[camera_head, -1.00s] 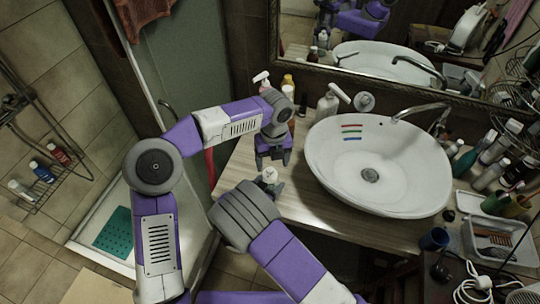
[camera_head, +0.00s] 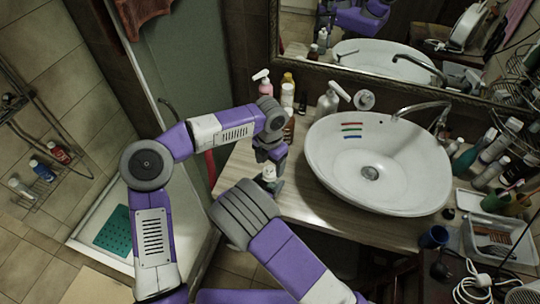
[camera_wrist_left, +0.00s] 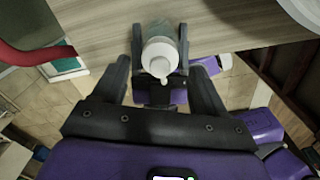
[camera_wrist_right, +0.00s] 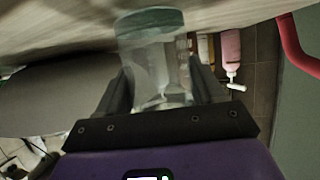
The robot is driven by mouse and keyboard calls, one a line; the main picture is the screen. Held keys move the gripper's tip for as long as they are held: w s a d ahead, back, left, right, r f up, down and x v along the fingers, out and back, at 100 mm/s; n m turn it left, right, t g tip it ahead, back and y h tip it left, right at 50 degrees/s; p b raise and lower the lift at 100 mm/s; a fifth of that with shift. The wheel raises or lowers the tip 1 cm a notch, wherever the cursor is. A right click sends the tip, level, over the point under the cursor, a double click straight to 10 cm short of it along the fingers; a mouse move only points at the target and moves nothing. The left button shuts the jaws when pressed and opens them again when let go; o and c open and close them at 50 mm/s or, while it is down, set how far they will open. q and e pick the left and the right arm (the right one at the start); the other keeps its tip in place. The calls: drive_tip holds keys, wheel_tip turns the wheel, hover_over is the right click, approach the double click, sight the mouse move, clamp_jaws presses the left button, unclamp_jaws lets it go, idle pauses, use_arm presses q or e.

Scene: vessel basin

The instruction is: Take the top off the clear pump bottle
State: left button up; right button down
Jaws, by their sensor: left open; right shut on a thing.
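The clear pump bottle (camera_wrist_right: 152,42) shows in the right wrist view between my right gripper's fingers (camera_wrist_right: 162,92), which are shut on its body from the side. Its white top (camera_head: 269,172) shows in the head view just below my left gripper (camera_head: 270,158). The left wrist view shows the white top (camera_wrist_left: 160,57) from above, between the fingertips of my open left gripper (camera_wrist_left: 160,75). I cannot tell whether those fingers touch it. In the head view the bottle's body is mostly hidden behind my right gripper (camera_head: 274,187).
The wooden counter (camera_head: 306,208) carries a white basin (camera_head: 330,165) to the right. A pink pump bottle (camera_head: 266,88) and a whitish pump bottle (camera_head: 327,103) stand at the back by the mirror. A red curved pipe (camera_wrist_left: 35,55) is near on the left.

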sight(270, 168)
use_arm(q)
drive_tip(key=shift+f, duration=1.85)
drive_tip(key=c, duration=1.1)
drive_tip(key=n, duration=0.6)
drive_tip(key=shift+r, duration=0.1)
drive_tip(key=n, duration=0.4)
drive_tip(key=o, duration=1.1)
drive_tip(key=shift+o, duration=0.2)
